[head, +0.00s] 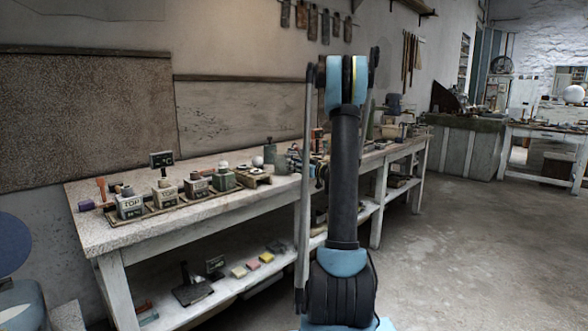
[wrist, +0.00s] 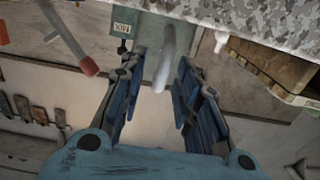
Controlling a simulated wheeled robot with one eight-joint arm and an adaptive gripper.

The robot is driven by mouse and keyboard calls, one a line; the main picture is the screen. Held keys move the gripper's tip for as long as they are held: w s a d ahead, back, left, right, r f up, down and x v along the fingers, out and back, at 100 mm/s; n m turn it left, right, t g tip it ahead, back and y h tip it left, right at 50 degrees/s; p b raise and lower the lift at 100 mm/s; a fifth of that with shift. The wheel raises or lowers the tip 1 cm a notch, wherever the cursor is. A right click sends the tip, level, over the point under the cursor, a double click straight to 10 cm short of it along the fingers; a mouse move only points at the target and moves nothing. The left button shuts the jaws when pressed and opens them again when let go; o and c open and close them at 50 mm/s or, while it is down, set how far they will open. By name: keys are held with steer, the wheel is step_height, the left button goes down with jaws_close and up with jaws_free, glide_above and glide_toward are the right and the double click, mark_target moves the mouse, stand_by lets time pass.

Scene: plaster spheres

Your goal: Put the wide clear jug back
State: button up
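In the wrist view, the two blue-padded fingers of my gripper (wrist: 160,98) are apart, with a gap between them. A pale grey, rounded, slightly curved bar (wrist: 165,60) shows in line with this gap; I cannot tell whether it is part of the jug. Bare space shows between it and the fingers, and it does not look gripped. I cannot pick out the wide clear jug for sure in either view. In the head view my arm stands upright in front of the bench and hides part of it; my fingers cannot be made out there.
A long bench (head: 95,224) holds several blocks marked TOP (head: 130,206), a small dark display (head: 162,160) and a grey-green canister (head: 269,153). Its lower shelf holds a scale (head: 193,291). A red-tipped stick (wrist: 88,66) lies left of my fingers in the wrist view. Floor (head: 470,250) at right is clear.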

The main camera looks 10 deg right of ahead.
steer(key=v, duration=1.2)
steer(key=s+a+f+m+g+h, duration=0.15)
steer(key=s+a+g, duration=0.25)
steer(key=s+a, duration=0.45)
steer(key=s+a+f+m+g+h, duration=0.15)
steer(key=s+a+g, duration=0.35)
steer(key=s, duration=0.7)
steer(key=s+d+f+m+g+h, duration=0.1)
steer(key=s+f, duration=0.4)
steer(key=s, duration=0.8)
steer(key=s+d+f+m+g+h, duration=0.2)
steer(key=s+f+h, duration=0.4)
steer(key=s, duration=0.7)
steer(key=shift+s+d+m, duration=0.4)
steer(key=shift+d+m, duration=0.1)
steer(key=shift+d, duration=0.35)
